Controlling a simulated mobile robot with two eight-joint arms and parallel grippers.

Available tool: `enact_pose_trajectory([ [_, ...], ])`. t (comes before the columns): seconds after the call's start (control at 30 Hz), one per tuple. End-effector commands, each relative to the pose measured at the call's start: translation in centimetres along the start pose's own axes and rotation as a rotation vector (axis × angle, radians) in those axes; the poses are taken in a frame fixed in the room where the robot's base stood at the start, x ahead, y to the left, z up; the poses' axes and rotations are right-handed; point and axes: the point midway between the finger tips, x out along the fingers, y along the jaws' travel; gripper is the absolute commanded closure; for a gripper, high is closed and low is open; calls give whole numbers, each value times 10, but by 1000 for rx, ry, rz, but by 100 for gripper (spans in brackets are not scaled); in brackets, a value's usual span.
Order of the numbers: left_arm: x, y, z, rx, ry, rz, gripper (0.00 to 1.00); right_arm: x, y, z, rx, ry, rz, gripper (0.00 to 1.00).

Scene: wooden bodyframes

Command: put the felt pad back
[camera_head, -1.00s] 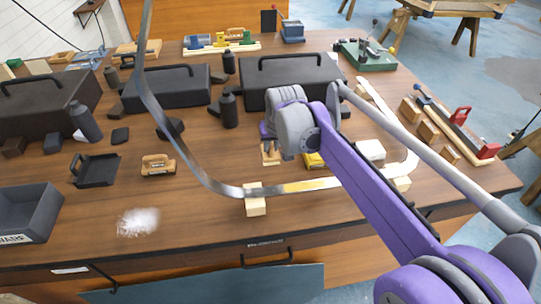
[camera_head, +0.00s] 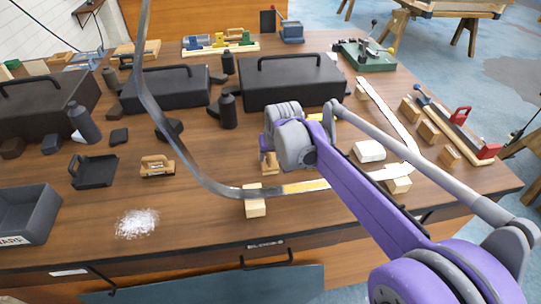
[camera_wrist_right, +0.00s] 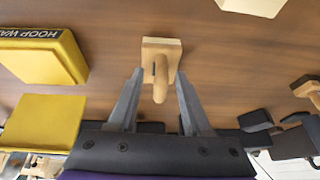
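I cannot tell for sure which thing is the felt pad. A small wooden block with an upright rounded handle (camera_wrist_right: 161,55) stands on the bench in the right wrist view. In the head view it shows partly (camera_head: 268,163), beside my right wrist. My right gripper (camera_wrist_right: 158,77) is open, with one finger on each side of the handle's near end and gaps on both sides. It holds nothing. In the head view my forearm hides the right fingers. My left gripper is in neither view.
A yellow Hoop Wax box (camera_wrist_right: 40,55) and another yellow block (camera_wrist_right: 42,125) lie left in the wrist view. A long bent strip (camera_head: 205,180) rests on wooden blocks (camera_head: 255,205) across the bench. A white block (camera_head: 369,151) and black toolboxes (camera_head: 293,82) stand nearby.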

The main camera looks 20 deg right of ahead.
Motion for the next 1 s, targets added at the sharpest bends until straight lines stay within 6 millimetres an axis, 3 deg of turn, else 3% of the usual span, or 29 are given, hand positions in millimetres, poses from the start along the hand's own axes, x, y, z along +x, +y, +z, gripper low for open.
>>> enact_pose_trajectory([
  [0.27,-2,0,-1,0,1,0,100,-11,0,-1,0,0,0,51],
  [0.7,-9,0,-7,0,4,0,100,-99,0,-1,0,0,0,51],
  [1.0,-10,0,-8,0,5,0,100,-122,0,-1,0,0,0,51],
])
